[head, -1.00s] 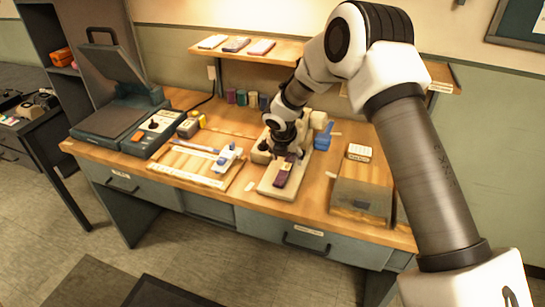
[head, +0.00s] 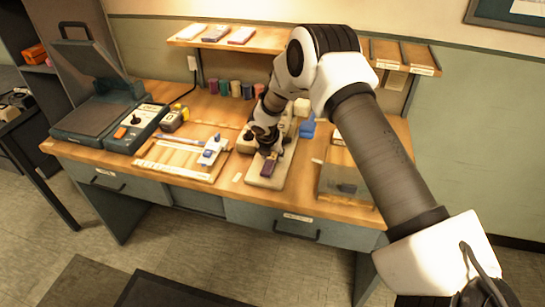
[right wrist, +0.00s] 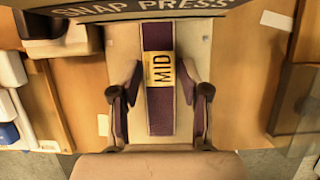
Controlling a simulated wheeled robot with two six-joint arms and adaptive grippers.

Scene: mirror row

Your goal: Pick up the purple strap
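The purple strap (head: 268,167) lies lengthwise on the pale bed of the press on the bench in the head view. In the right wrist view the strap (right wrist: 160,115) runs up the middle and bears a yellow label (right wrist: 160,69) reading MID. My right gripper (head: 267,152) is over the bed and hides part of the strap in the head view. In the right wrist view my right gripper (right wrist: 161,88) is open. One finger is on each side of the strap, with a gap to it on both sides. My left gripper is not in view.
The press front reading SNAP PRESS (right wrist: 150,8) crosses the top of the right wrist view. A board with a blue-and-white tool (head: 212,150) lies left of the press. A box (head: 340,178) stands right. Shelves (head: 205,41) hang behind. Several coloured spools stand at the back.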

